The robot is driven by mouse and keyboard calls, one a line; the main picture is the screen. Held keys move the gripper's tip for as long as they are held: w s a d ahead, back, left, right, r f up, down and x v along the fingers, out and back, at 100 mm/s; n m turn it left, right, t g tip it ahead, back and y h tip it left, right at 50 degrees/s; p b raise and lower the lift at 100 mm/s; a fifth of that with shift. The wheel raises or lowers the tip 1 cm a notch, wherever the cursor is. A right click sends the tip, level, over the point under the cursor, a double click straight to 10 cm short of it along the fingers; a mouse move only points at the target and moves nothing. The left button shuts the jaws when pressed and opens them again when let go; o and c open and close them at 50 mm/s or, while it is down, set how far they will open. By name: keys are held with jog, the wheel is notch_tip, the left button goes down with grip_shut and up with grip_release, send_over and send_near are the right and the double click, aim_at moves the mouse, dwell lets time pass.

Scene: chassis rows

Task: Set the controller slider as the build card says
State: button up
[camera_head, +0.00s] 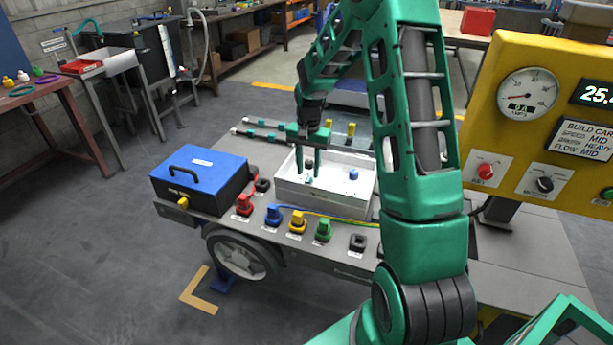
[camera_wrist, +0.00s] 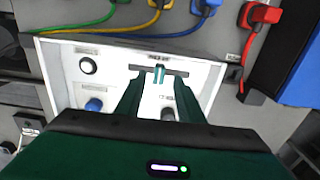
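The controller is a white open box (camera_head: 340,202) on the cart, with its panel facing up; it also shows in the wrist view (camera_wrist: 108,96). A teal slider knob (camera_wrist: 158,74) stands in a dark slot near one edge of the panel, roughly midway along the slot. My gripper (camera_head: 309,174) reaches down into the box, its fingers apart. In the wrist view my fingertips (camera_wrist: 158,84) lie on either side of the slider; contact cannot be told. The build card (camera_head: 585,138) on the yellow panel shows "speed mid" and "flow mid"; another line reads "heavy".
A blue-lidded case (camera_head: 203,172) stands left of the box. Red, blue, yellow and green plugs (camera_head: 298,222) line the cart's front, with cables along the box. The yellow test panel (camera_head: 545,60) stands right.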

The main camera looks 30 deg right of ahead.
aim_at(309, 180)
notch_tip(309, 180, up, 7)
jog(key=shift+r, duration=0.2)
dwell(0.6)
jog(key=s+r+n, duration=0.1)
jog(key=s+r, duration=0.2)
jog(key=s, duration=0.3)
jog(key=s+r+h, duration=0.1)
jog(key=s+r, duration=0.3)
jog(key=s, duration=0.3)
jog(key=s+r+n, duration=0.1)
jog(key=s+r, duration=0.2)
jog(key=s, duration=0.3)
jog(key=s+a+n+y, duration=0.1)
jog(key=s+a+n, duration=0.1)
jog(key=s, duration=1.6)
jog(key=shift+s+a+f, duration=0.2)
jog(key=shift+s+a, duration=0.05)
jog(key=shift+a, duration=0.1)
